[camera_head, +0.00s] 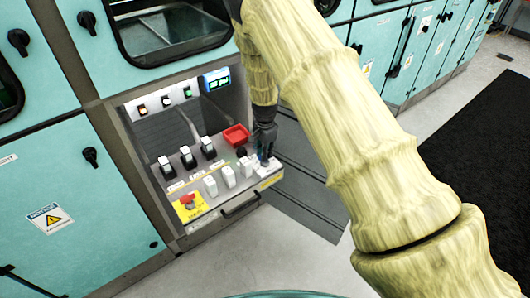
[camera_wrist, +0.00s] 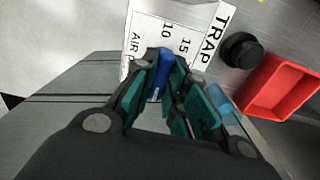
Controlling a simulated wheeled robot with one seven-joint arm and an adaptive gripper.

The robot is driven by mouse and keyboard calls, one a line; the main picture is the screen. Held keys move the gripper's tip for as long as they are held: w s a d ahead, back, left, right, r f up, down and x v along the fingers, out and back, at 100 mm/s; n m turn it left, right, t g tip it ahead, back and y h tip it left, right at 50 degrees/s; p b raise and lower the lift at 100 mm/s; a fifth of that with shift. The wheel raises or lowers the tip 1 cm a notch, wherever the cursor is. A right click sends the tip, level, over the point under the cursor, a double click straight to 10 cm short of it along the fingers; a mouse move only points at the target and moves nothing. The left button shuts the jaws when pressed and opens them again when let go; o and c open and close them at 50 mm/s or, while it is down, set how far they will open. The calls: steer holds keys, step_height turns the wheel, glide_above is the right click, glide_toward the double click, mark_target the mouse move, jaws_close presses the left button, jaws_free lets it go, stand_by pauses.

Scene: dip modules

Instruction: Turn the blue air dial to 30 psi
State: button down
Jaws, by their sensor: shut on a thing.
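The blue air dial (camera_wrist: 155,88) stands on a white label plate (camera_wrist: 148,32) with printed numbers, of which 10 and 15 are readable, and the words "AIR" and "TRAP". My gripper (camera_wrist: 160,82) is shut on the dial, with its green-padded fingers on both sides. The fingers hide part of the dial and of the scale, so the dial's setting cannot be read. In the head view, my gripper (camera_head: 264,148) is at the right end of the control panel (camera_head: 215,205).
A red tray (camera_head: 236,136) and a black knob (camera_wrist: 240,50) are close beside my gripper. Several black and white switches (camera_head: 188,158) and a red emergency button (camera_head: 188,200) on yellow lie to the left. Open floor (camera_head: 300,255) lies in front.

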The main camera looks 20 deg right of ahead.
steer(key=c, duration=1.4)
jaws_free()
steer(key=shift+c, duration=0.2)
step_height(320, 180, up, 12)
